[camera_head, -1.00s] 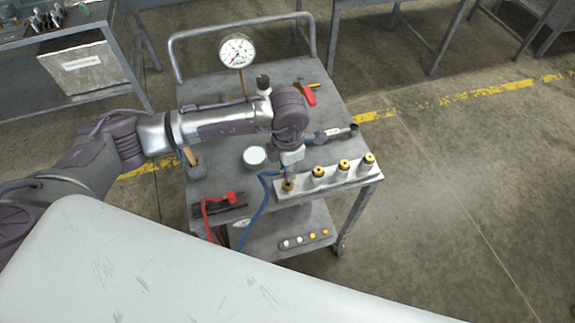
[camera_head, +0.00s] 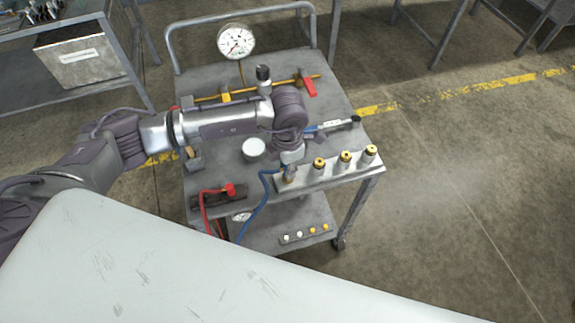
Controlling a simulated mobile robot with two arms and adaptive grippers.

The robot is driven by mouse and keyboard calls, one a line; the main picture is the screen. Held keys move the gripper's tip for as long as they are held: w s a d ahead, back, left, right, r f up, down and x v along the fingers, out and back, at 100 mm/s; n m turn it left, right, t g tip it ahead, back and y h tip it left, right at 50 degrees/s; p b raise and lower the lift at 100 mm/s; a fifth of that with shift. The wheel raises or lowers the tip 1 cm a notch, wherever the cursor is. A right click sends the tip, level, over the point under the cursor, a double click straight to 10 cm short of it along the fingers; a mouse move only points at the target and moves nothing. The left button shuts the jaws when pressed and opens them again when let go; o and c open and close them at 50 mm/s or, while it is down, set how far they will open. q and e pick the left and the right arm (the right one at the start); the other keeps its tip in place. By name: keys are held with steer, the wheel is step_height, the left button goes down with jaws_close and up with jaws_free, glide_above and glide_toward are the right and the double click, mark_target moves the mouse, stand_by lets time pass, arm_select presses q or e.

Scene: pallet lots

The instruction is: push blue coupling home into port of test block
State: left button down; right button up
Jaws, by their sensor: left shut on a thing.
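The test block (camera_head: 328,177) is a pale bar along the cart's front right edge, with several brass-topped ports standing on it. My left gripper (camera_head: 290,172) points down over the leftmost port, shut on the blue coupling. The coupling itself is mostly hidden by the gripper; its blue hose (camera_head: 257,205) curves out to the left and hangs down over the cart's front edge. I cannot tell how deep the coupling sits in the port. My right gripper is not in view.
The grey cart (camera_head: 215,172) carries a pressure gauge (camera_head: 236,42) on a brass pipe with a red handle (camera_head: 308,87), a white cup (camera_head: 254,149), a marker (camera_head: 335,124) and a red hose (camera_head: 204,212). Open floor lies to the right.

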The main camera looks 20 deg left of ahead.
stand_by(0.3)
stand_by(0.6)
arm_select(q)
steer(key=shift+b, duration=0.6)
stand_by(0.6)
steer(key=shift+f+b, duration=0.55)
steer(key=c, duration=0.9)
jaws_free()
steer(key=shift+c, duration=0.2)
step_height(320, 180, up, 12)
